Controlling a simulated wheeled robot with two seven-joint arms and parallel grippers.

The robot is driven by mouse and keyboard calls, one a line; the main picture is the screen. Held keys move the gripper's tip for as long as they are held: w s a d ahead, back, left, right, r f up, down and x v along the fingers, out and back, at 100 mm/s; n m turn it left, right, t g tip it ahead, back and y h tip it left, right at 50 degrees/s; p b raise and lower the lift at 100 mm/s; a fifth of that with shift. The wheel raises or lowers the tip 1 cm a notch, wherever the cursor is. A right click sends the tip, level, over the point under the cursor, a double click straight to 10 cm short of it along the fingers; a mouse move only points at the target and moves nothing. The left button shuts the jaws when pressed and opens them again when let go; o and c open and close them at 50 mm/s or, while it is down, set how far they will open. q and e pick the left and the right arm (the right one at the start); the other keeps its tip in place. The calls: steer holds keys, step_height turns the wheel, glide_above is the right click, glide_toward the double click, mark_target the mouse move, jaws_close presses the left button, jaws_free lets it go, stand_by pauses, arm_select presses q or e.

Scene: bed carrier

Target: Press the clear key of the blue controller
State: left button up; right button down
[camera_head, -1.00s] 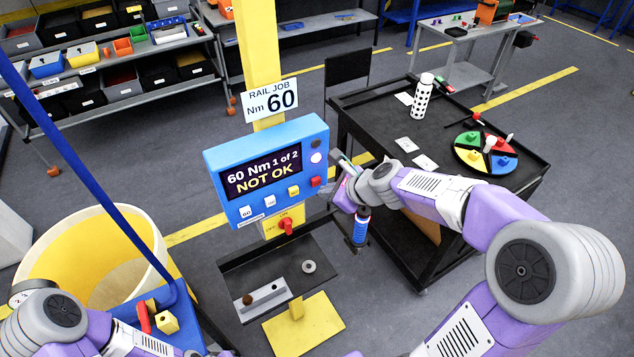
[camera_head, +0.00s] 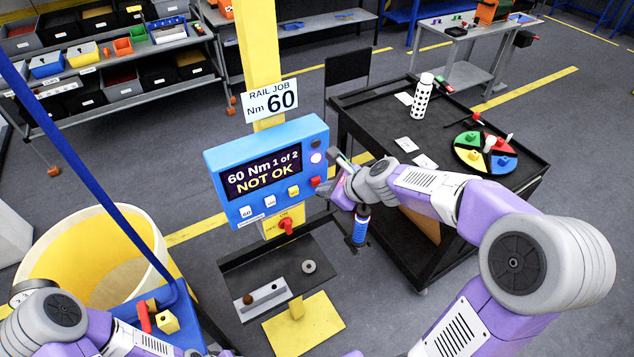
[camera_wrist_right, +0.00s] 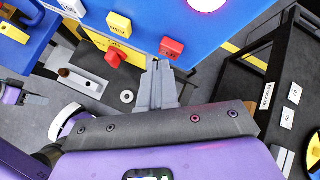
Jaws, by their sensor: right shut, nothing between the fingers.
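The blue controller (camera_head: 214,160) is on the yellow post, and its display reads "60 Nm 1 of 2 NOT OK". Along its lower front are white keys (camera_head: 246,212), a yellow key (camera_head: 293,191) and a red key (camera_head: 316,182). Their small labels are hard to read, so I cannot tell which says clear. The yellow key (camera_wrist_right: 118,24) and red key (camera_wrist_right: 171,47) also show in the right wrist view. My right gripper (camera_wrist_right: 158,66) is shut and empty, its tips just below the red key; contact is not clear. In the head view it (camera_head: 329,188) is at the controller's right edge.
A red switch (camera_head: 286,226) is below the controller, above a dark tray (camera_head: 240,268). A blue-handled tool (camera_head: 360,228) hangs below my right wrist. A black cart (camera_head: 440,150) stands to the right. A yellow bin (camera_head: 50,250) stands at the left.

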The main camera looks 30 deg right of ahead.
steer(key=shift+w, duration=0.5)
stand_by(0.4)
steer(key=shift+s, duration=0.9)
steer(key=s, duration=0.5)
steer(key=shift+d, duration=0.2)
stand_by(0.7)
